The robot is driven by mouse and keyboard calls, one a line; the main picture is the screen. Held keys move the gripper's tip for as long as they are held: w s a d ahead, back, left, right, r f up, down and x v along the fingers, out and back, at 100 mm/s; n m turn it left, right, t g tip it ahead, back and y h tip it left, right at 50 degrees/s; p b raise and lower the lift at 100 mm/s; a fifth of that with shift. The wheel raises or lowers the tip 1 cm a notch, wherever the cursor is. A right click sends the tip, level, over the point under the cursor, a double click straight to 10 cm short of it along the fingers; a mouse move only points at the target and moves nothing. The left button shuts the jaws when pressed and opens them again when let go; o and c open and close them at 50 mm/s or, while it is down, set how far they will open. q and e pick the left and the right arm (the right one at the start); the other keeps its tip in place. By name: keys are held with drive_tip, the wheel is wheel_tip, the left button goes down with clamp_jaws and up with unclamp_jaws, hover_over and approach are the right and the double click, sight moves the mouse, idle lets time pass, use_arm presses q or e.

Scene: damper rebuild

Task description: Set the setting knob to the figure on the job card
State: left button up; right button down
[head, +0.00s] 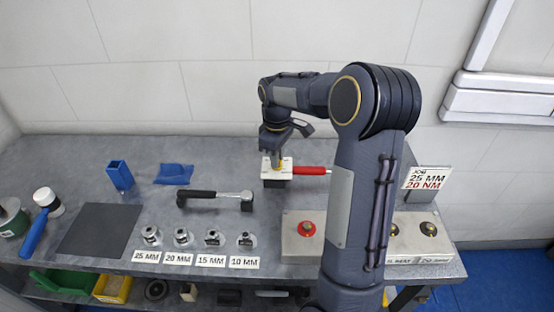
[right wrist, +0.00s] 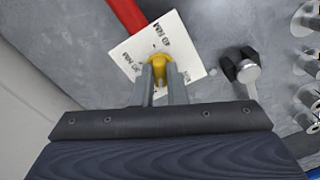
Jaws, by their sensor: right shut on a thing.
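The yellow setting knob (right wrist: 158,58) stands on a white marked plate (right wrist: 190,66), with a red handle (right wrist: 124,14) beside it. My right gripper (right wrist: 161,82) is shut on the knob from above. In the head view, the plate (head: 286,170) and red handle (head: 310,170) are at the back of the bench, below my right gripper (head: 277,158). Figures in NM are printed around the knob, partly blurred; I cannot tell which one it points at. The job card (head: 427,178) at the right reads 25 MM and 20 NM. My left gripper is out of view.
A black-handled ratchet (head: 215,195) lies left of the plate. Several sockets stand behind size labels (head: 195,260) at the front. A box with a red button (head: 306,229) is to the right. A blue cup (head: 119,176), dark mat (head: 100,229) and mallet (head: 42,212) are at the left.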

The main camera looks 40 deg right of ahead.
drive_tip(key=shift+m, duration=0.5)
drive_tip(key=m+p, duration=0.1)
drive_tip(key=m, duration=0.2)
drive_tip(key=shift+r, duration=0.1)
drive_tip(key=shift+m, duration=0.8)
drive_tip(key=c, duration=1.3)
unclamp_jaws()
wheel_tip(320, 180, up, 7)
drive_tip(key=p, duration=0.6)
